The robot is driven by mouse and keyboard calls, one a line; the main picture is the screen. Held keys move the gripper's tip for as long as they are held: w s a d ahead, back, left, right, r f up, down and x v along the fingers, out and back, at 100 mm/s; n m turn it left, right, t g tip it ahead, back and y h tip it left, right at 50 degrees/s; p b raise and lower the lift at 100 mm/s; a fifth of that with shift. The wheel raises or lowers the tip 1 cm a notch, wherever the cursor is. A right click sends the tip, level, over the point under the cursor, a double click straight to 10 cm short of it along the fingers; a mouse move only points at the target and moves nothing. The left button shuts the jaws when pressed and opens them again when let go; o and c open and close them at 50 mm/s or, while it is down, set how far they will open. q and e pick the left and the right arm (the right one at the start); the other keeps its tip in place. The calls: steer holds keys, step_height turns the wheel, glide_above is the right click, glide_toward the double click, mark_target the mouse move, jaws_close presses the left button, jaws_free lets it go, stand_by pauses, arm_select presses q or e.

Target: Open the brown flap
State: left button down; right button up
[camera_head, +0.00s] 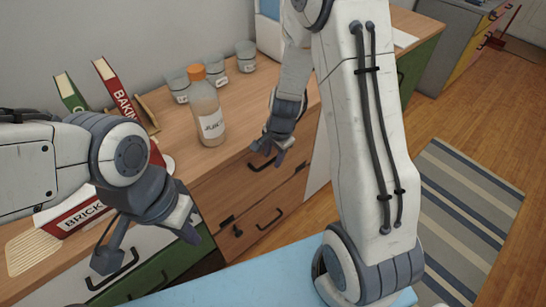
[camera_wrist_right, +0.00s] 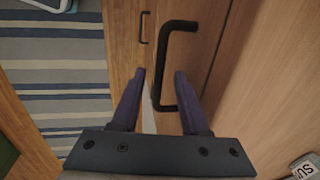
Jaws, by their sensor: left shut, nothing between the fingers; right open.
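The brown flap (camera_head: 232,187) is a closed wooden front panel under the counter edge, with a black bar handle (camera_head: 262,164). In the right wrist view the black handle (camera_wrist_right: 163,68) stands out from the brown panel (camera_wrist_right: 198,55). My right gripper (camera_head: 268,152) is open and sits just above the handle. In the right wrist view my right gripper (camera_wrist_right: 160,84) has the handle showing between its two fingers; I cannot tell how deep it sits. My left gripper (camera_head: 190,234) is shut and empty, left of the brown fronts.
A green front (camera_head: 150,280) is at left. A striped rug (camera_head: 465,215) lies at right.

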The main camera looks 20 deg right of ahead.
jaws_close()
stand_by(1.4)
